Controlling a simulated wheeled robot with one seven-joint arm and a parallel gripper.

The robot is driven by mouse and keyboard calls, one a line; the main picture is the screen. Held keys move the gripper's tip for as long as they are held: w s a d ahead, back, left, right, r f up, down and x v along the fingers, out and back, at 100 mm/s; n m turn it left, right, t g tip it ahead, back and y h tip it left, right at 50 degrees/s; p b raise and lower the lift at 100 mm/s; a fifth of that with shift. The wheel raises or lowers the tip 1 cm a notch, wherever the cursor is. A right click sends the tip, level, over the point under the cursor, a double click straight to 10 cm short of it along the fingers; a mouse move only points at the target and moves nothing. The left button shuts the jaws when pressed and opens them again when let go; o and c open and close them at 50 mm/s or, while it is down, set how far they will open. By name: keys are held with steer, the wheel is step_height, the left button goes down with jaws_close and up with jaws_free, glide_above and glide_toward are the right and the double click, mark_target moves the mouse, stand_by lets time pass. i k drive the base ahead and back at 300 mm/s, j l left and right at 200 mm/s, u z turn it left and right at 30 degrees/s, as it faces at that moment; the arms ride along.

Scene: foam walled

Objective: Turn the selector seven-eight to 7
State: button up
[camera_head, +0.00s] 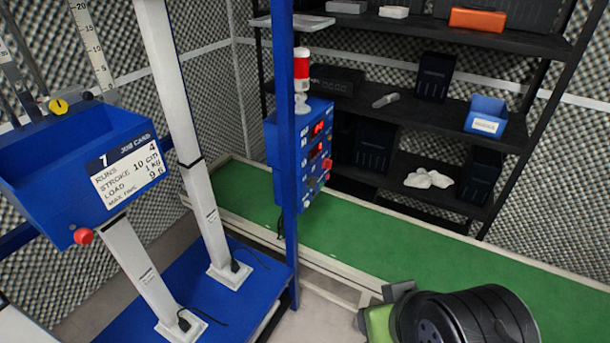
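No label reading seven-eight is legible, so I cannot tell which control is the selector. A yellow round knob (58,106) with a dark mark stands at the back of the blue box on the left. A blue control box (302,145) on the blue post has red lit displays, a red knob (327,164) and smaller controls too small to read. My gripper (381,314) is at the bottom right, apart from all of these and partly hidden by my dark round wrist. Its opening is unclear.
A blue post (285,100) stands beside the control box. A red-and-white lamp (301,80) tops the box. A red button (83,236) is below the card. Pale columns rise from a blue base (235,310). A green bench top (420,255) is largely clear; dark shelves (415,105) stand behind.

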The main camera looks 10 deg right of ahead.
mark_target(311, 182)
steer(key=i+l+u, duration=0.1)
steer(key=i+u, duration=0.25)
steer(key=i+l+u, duration=0.2)
steer(key=i+u, duration=0.15)
steer(key=i+l+u, duration=0.35)
steer(key=j, duration=0.1)
